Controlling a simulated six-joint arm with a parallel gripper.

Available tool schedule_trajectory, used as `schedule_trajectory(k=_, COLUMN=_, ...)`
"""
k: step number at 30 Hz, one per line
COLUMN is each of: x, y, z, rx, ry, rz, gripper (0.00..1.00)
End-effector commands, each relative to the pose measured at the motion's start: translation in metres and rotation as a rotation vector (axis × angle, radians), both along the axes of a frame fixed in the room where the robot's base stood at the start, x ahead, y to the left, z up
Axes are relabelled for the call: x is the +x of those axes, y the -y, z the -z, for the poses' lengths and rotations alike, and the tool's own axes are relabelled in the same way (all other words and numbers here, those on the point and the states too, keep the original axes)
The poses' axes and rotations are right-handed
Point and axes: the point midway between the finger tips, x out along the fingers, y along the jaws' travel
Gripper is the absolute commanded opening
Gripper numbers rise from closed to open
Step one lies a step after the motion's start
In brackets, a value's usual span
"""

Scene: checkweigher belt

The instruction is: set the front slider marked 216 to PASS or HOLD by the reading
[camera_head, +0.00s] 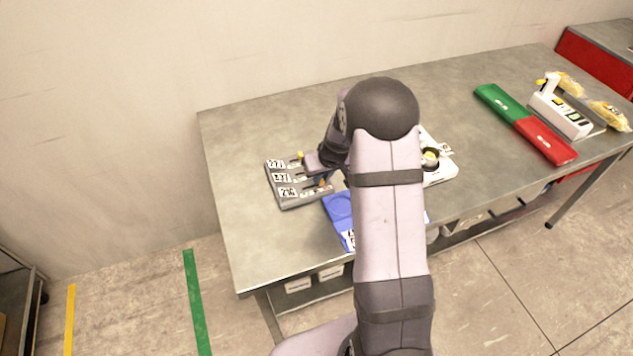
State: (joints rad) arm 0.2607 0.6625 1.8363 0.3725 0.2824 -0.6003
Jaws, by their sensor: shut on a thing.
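A yellow knob (301,155) shows on the back row. My gripper (322,180) points down at the right end of the front row, shut on the front slider's knob, which its fingers mostly hide. The slider's exact position cannot be told. A white weighing device (442,172) with a round yellowish item (430,158) stands right of my arm, partly hidden. Its reading is not legible here.
A blue board (338,208) lies in front of the panel, partly behind my arm. A green (497,100) and red (546,141) tray strip lies at the right, beside a white machine (562,117) with yellow bags (608,116). The table's back left is clear.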

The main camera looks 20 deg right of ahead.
Motion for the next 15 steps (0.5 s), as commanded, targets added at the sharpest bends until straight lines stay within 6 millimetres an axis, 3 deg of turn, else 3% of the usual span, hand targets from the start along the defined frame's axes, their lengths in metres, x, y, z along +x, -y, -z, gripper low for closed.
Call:
schedule_trajectory(k=8, x=-0.0004, y=0.0058, z=-0.0002, rx=-0.006, ry=0.002, rz=0.001, gripper=0.00)
schedule_trajectory(k=9, x=-0.0004, y=0.0060, z=-0.0002, rx=-0.007, ry=0.002, rz=0.002, gripper=0.17)
schedule_trajectory(k=11, x=-0.0003, y=0.0059, z=-0.0003, rx=-0.006, ry=0.002, rz=0.002, gripper=0.31)
schedule_trajectory(k=15, x=-0.0002, y=0.0050, z=-0.0003, rx=-0.005, ry=0.002, rz=0.002, gripper=0.31)
